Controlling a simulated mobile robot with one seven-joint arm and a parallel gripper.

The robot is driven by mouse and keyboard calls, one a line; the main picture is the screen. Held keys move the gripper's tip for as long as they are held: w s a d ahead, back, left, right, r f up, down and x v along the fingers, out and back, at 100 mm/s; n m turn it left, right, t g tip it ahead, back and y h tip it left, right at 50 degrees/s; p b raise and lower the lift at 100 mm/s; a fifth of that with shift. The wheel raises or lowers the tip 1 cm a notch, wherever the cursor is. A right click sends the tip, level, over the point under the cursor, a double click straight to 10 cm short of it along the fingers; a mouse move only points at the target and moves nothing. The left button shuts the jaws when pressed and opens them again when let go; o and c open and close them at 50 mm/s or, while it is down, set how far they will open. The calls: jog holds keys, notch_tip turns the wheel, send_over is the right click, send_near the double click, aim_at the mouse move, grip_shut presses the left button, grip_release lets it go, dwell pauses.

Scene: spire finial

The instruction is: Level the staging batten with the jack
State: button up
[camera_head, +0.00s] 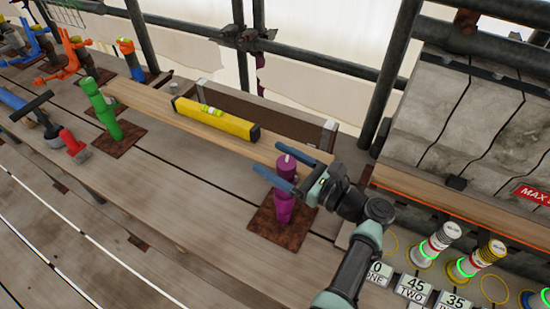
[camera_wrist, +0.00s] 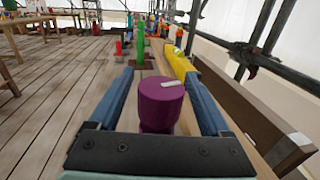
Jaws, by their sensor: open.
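The wooden staging batten (camera_head: 148,100) runs along the deck, with a yellow spirit level (camera_head: 222,120) lying on it. The level's green vial shows, but its bubble is too small to read. A purple jack (camera_head: 283,211) stands on a brown plate near the batten's right end, and a green jack (camera_head: 103,112) stands near its left end. My gripper (camera_head: 269,158) is open, with its blue fingers on either side of the purple jack's head. In the wrist view the round purple head (camera_wrist: 160,101), with a pale mark on top, sits between the fingers; contact cannot be told.
Red (camera_head: 72,146), blue and orange tools stand at the left. Scaffold tubes (camera_head: 320,64) run behind the batten. Stone blocks (camera_head: 455,115) stand at the right, above several banded cylinders (camera_head: 438,245) and number cards (camera_head: 413,288). The planks at the front left are clear.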

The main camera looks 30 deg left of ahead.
jog(key=s+d+b, duration=0.2)
jog(key=d, duration=1)
jog(key=shift+s+d, duration=0.2)
jog(key=shift+d, duration=0.05)
jog(key=w+d+r+n+t+h, duration=0.2)
jog(key=w+r+n+t+h, duration=0.45)
jog(key=w, duration=0.25)
notch_tip(320, 180, up, 17)
jog(key=w+d+n+t+h, duration=0.1)
jog(key=d+n+t+h, duration=0.1)
jog(key=n+t+h, duration=0.35)
jog(key=s+d+r+n+t+h, duration=0.1)
jog(key=s+r+n+t, duration=0.3)
jog(key=s+r, duration=0.6)
jog(key=s+d+r+n+t+h, duration=0.1)
jog(key=s+r+n+t+h, duration=0.3)
jog(key=r, duration=1.2)
jog(key=s+t, duration=0.4)
jog(key=s, duration=0.2)
jog(key=shift+r+h, duration=0.15)
jog(key=shift+h, duration=0.15)
